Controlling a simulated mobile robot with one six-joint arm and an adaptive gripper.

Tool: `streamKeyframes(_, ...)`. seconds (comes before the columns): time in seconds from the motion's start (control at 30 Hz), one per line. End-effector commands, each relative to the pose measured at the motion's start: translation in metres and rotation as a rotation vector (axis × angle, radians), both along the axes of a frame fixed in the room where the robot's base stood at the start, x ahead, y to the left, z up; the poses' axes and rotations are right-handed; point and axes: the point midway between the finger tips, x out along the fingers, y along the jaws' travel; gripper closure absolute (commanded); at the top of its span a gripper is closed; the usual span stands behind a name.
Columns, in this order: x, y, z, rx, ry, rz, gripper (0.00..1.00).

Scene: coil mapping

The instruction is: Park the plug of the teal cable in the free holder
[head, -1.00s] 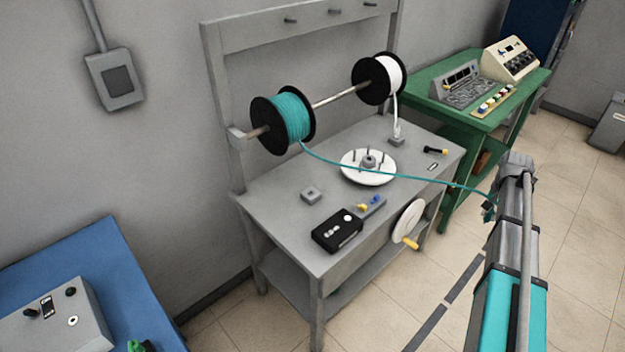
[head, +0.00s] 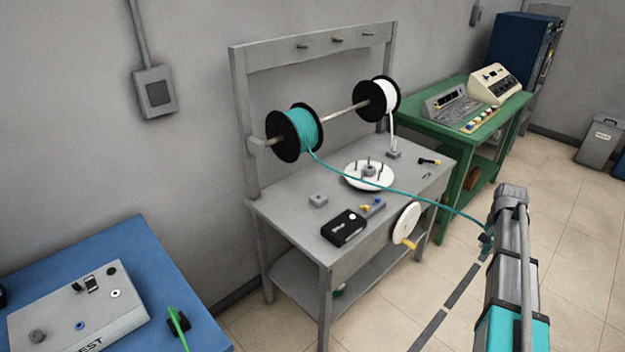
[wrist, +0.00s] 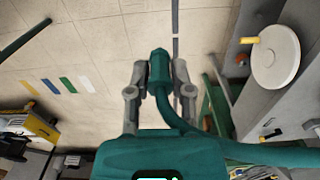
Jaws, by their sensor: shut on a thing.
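The teal cable runs from the teal spool (head: 295,133) on the rod over the grey bench, across the bench to my gripper (head: 487,242). In the wrist view my gripper (wrist: 160,80) is shut on the teal plug (wrist: 159,68), with a finger on each side. The cable bends away from the plug to the right. My gripper is out in front of the bench, apart from it, over the floor. A small grey holder block (head: 318,201) sits empty on the bench's left part. Another holder (head: 393,154) at the back has the white cable's end in it.
The grey bench (head: 285,215) also bears a white winding disc (head: 355,182) with pegs, a black box (head: 343,227) and a crank wheel (head: 407,222) on its front. A blue table (head: 120,250) stands at left, a green table (head: 460,110) at right. The floor before the bench is clear.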

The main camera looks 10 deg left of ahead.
Motion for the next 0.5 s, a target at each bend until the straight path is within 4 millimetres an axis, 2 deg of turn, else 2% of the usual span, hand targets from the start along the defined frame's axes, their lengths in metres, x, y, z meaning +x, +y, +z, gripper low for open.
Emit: streamKeyframes(0.5,0.002,0.013,0.0,-0.004,0.003,0.018,1.0)
